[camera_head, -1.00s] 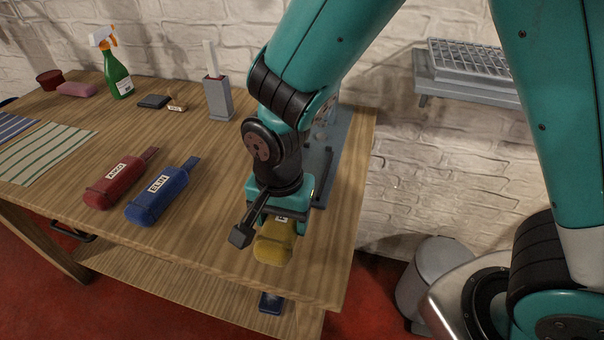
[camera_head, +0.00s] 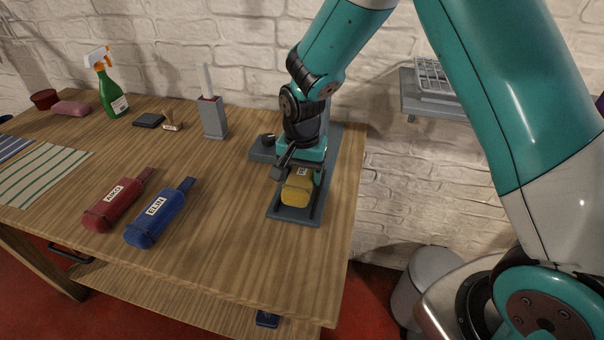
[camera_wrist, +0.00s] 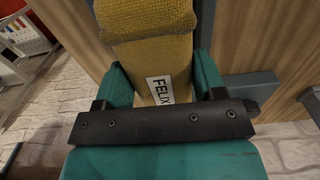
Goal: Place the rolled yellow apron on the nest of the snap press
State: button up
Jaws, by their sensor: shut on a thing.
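The rolled yellow apron (camera_head: 297,192) is held in my gripper (camera_head: 300,172), which is shut on it. In the wrist view the yellow roll (camera_wrist: 155,55) lies between the teal fingers, with a white FELIX label (camera_wrist: 160,90) facing the camera. The snap press (camera_head: 285,214) is a grey-blue fixture at the right end of the table. In the head view the roll appears over its front base plate. I cannot tell whether the roll touches it. The nest is hidden behind the roll and my gripper.
A red roll (camera_head: 117,204) and a blue roll (camera_head: 158,216) lie to the left on the wooden table (camera_head: 225,260). A grey holder (camera_head: 213,118), a green spray bottle (camera_head: 111,88) and a striped cloth (camera_head: 40,175) are further left and back. The table's front right is clear.

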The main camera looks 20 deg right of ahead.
aim_at(302, 172)
jog(key=shift+f, duration=0.75)
jog(key=shift+c, duration=0.4)
jog(key=shift+f, duration=0.2)
jog(key=o, duration=1.1)
jog(key=shift+r, duration=0.1)
jog(key=shift+r, duration=0.1)
notch_tip(302, 172, up, 12)
jog(key=shift+f+b, duration=0.1)
jog(key=shift+b, duration=0.5)
jog(key=s+a+r+n+y, duration=0.1)
jog(key=s+r+n, duration=0.2)
jog(key=s, duration=0.5)
jog(key=s+a+r+n+y, duration=0.1)
jog(key=s+a+r+n, duration=0.1)
jog(key=s+n, duration=0.4)
jog(key=s+a+r+n+y, duration=0.1)
jog(key=s+r+n, duration=0.3)
jog(key=s, duration=0.6)
jog(key=shift+s+a+n+y, duration=0.35)
jog(key=shift+n+y, duration=0.25)
jog(key=shift+n, duration=0.1)
